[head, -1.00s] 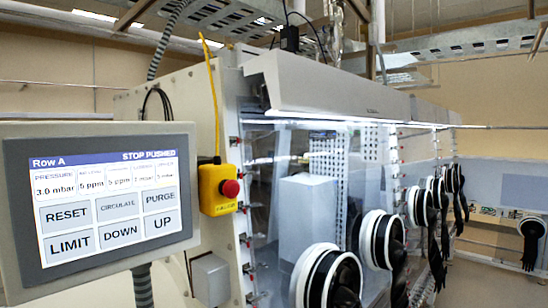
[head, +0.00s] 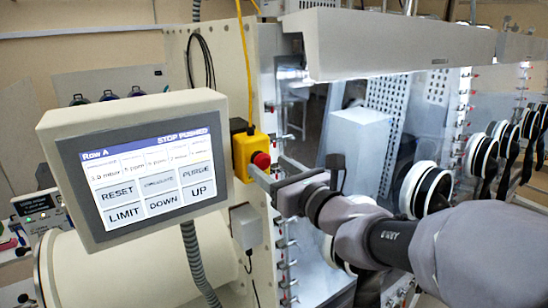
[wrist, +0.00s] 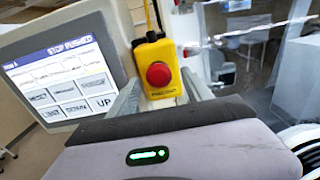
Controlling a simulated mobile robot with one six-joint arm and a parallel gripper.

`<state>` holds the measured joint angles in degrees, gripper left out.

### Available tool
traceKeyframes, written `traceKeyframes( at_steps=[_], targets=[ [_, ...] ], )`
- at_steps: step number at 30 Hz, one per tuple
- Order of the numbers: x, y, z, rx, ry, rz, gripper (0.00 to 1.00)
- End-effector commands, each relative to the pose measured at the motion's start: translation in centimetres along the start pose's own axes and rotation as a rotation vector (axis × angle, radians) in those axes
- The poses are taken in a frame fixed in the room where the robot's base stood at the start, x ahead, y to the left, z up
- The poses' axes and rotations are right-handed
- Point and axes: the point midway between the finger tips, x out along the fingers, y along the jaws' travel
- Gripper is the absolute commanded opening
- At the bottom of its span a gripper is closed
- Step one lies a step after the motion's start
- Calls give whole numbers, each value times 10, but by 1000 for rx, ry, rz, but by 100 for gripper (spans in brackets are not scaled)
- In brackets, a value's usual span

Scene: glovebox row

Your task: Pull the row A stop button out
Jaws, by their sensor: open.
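The row A stop button is a red round knob (head: 261,159) on a yellow box (head: 241,152) at the glovebox's front left edge. In the wrist view the red knob (wrist: 160,74) faces me near the middle, on its yellow box (wrist: 150,53). My gripper (head: 266,174) is open and empty, close in front of the box. In the wrist view its two fingers stand left and right of the button, with the knob seen between them; I cannot tell whether they touch the box. The panel screen (head: 149,173) reads "Row A" and "STOP PUSHED".
The tilted control panel (head: 218,110) stands close left of the button. A yellow cable (head: 243,60) runs up from the box. A grey box (head: 246,226) sits below it. Glove ports (head: 428,185) line the window to the right, behind my arm.

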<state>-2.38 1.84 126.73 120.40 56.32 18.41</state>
Motion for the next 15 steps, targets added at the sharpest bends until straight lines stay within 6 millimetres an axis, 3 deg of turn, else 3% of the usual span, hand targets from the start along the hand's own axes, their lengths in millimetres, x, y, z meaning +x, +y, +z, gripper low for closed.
traceKeyframes(
  at_steps=[6, 14, 15],
  targets=[
    [21, 0, 0, -1, 0, 0, 58],
    [22, 0, 0, -1, 0, 0, 58],
    [22, 0, 0, -1, 0, 0, 51]
  ],
)
